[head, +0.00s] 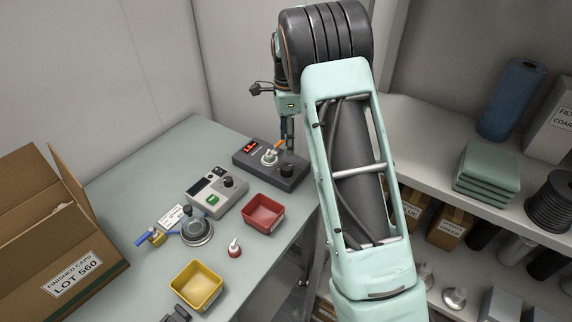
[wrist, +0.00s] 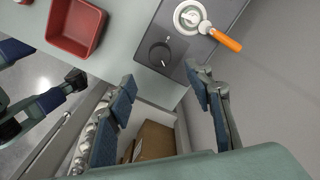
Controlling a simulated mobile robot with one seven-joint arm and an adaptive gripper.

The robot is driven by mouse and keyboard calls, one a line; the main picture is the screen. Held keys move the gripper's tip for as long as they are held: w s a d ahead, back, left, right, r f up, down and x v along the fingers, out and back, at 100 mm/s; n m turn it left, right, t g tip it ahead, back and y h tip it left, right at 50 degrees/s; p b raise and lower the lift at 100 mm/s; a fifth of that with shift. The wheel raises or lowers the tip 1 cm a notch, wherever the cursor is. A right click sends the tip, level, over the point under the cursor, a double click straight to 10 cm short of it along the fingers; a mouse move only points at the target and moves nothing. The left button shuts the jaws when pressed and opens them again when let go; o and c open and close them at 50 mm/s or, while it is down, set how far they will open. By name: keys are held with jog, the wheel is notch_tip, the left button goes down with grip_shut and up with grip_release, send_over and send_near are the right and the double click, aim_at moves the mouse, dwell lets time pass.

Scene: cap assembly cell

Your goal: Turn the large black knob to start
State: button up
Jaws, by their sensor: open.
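A dark control box (head: 244,161) with a red lit display stands at the back of the bench, near its right edge. A large black knob (head: 288,170) sits on its right part. In the wrist view the black knob (wrist: 160,54) shows from above with a white pointer mark. My gripper (head: 288,148) hangs over the box. In the wrist view my gripper (wrist: 161,84) is open and empty, its blue-padded fingers apart. The knob lies beyond the fingertips, roughly between them in the picture. I see no contact with it.
An orange-handled part (wrist: 224,40) on a round white fitting (wrist: 189,17) is beside the knob. A red bin (head: 263,222), a grey box (head: 199,199) with another black knob (head: 228,180) and a yellow bin (head: 188,296) stand nearby. Shelving (head: 420,120) is at right.

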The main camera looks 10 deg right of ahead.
aim_at(287, 166)
notch_tip(287, 166, down, 11)
jog(key=shift+r+p, duration=0.2)
jog(key=shift+p, duration=0.65)
jog(key=c, duration=1.2)
